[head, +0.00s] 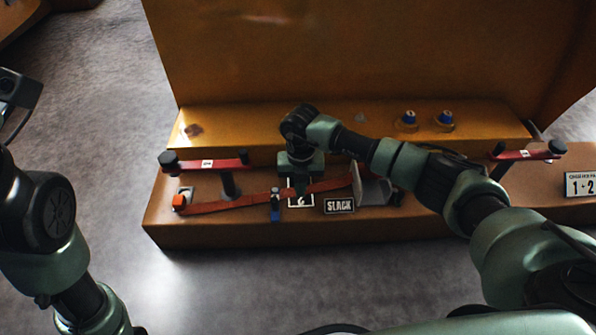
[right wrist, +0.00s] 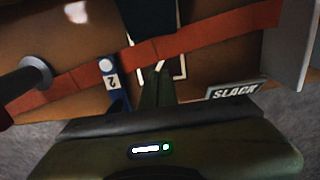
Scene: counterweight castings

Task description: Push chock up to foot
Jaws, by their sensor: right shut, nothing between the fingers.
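My right gripper (head: 300,192) points down at the brown ledge, over a white-outlined square (head: 291,204). It is shut and empty; in the right wrist view its fingers (right wrist: 157,88) reach the red strap and the outline. A grey angled piece (head: 374,188) stands right of it, apart from the fingers; its edge shows in the right wrist view (right wrist: 288,45). An orange block (head: 179,202) sits at the strap's left end. I cannot tell for sure which pieces are the chock and the foot. My left gripper is out of view.
A red strap (head: 225,205) runs along the ledge (head: 200,236). Red bars with black knobs stand left (head: 215,163) and right (head: 525,155). Two blue-capped fittings (head: 409,119) sit behind.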

